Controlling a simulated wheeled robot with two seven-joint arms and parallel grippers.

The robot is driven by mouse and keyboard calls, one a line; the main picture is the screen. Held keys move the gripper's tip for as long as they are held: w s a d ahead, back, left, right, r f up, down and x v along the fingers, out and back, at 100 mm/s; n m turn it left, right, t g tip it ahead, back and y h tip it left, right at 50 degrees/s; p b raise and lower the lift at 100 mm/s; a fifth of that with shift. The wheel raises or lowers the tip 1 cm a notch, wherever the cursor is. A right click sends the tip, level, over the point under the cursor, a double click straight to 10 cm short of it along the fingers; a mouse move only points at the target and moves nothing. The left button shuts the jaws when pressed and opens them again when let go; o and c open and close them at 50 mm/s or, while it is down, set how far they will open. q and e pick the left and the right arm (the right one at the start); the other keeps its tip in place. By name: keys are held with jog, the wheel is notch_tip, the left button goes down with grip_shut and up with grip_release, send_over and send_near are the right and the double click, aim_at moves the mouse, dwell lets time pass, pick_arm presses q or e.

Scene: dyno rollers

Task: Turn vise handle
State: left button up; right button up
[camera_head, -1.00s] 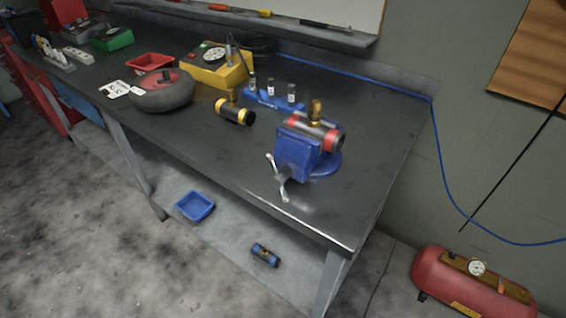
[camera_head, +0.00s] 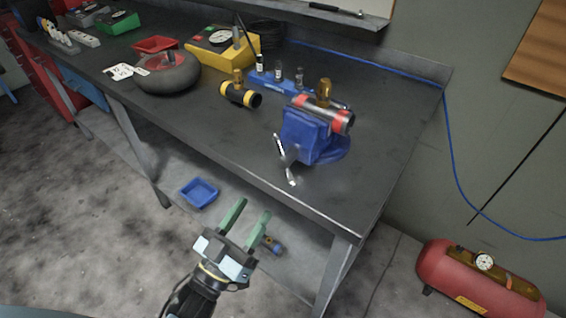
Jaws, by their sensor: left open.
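A blue vise (camera_head: 313,137) stands on the dark workbench near its front right corner. A roller with red bands (camera_head: 322,115) and a brass fitting on top lies at the vise's jaws. The silver vise handle (camera_head: 286,161) hangs at the front of the vise, tilted, over the bench's front edge. My left gripper (camera_head: 248,221) has green fingers spread apart with nothing between them. It is in front of the bench, below and left of the handle, and not touching it. My right gripper is not in view.
On the bench (camera_head: 220,133) are a black-and-yellow roller (camera_head: 240,95), a blue rack with bottles (camera_head: 275,85), a yellow gauge box (camera_head: 222,50) and a wheel (camera_head: 167,76). A blue tray (camera_head: 200,192) sits on the lower shelf. A red tank (camera_head: 475,280) stands at right.

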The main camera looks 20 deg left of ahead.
aim_at(281, 166)
pick_arm(q)
jog(key=x, duration=1.2)
jog(key=shift+w+d, duration=0.1)
jog(key=shift+w, duration=0.3)
jog(key=c, duration=1)
